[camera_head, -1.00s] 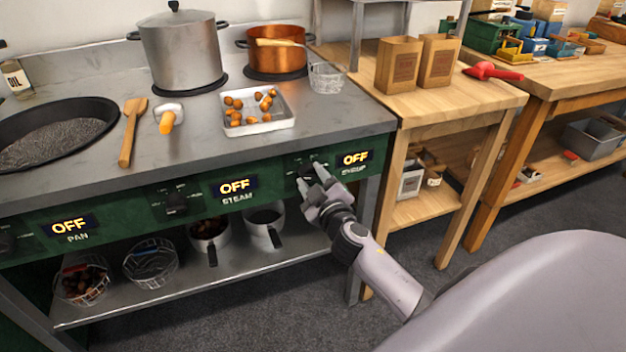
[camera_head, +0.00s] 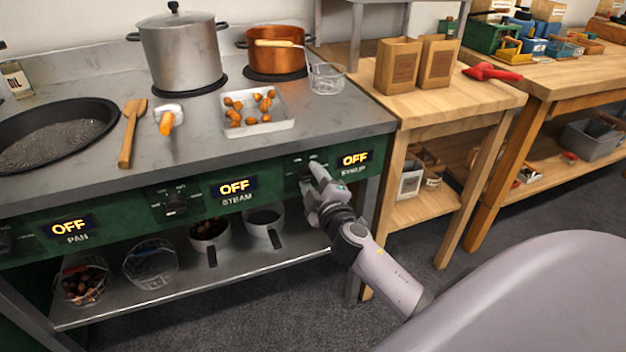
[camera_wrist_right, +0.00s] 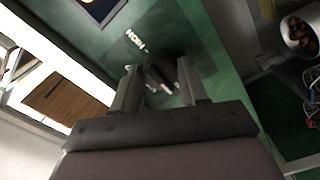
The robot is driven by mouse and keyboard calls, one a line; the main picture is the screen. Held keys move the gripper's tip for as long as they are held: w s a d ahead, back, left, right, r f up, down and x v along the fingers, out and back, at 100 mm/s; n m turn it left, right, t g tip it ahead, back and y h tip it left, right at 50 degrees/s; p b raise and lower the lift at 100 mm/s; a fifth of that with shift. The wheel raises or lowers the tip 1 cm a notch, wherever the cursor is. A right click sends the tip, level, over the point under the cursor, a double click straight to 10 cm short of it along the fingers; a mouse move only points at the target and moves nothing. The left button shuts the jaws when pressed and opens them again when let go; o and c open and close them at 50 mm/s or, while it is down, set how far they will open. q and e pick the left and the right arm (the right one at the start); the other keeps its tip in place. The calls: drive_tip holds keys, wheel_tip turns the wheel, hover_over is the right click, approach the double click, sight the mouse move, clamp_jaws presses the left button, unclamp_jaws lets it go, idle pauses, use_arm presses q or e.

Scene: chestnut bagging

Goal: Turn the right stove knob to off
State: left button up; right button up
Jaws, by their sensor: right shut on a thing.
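The right stove knob (camera_head: 303,166) is a dark knob on the green front panel, beside the syrup display (camera_head: 354,160), which reads OFF. My right gripper (camera_head: 314,172) reaches the knob from the front, and its fingers cover part of it. In the right wrist view the dark knob (camera_wrist_right: 160,77) sits between the two fingers of the right gripper (camera_wrist_right: 160,88), which are shut on it. The knob's pointer is too dark to read. My left gripper is not in view.
The steam display (camera_head: 234,188) and pan display (camera_head: 71,226) also read OFF. A steel pot (camera_head: 180,55), a copper pot (camera_head: 275,52) and a tray of chestnuts (camera_head: 268,128) stand on the stove top. A wooden table (camera_head: 450,105) adjoins on the right.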

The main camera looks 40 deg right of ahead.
drive_tip(key=o, duration=1)
drive_tip(key=shift+o, duration=0.2)
drive_tip(key=shift+s, duration=0.1)
drive_tip(key=v, duration=0.7)
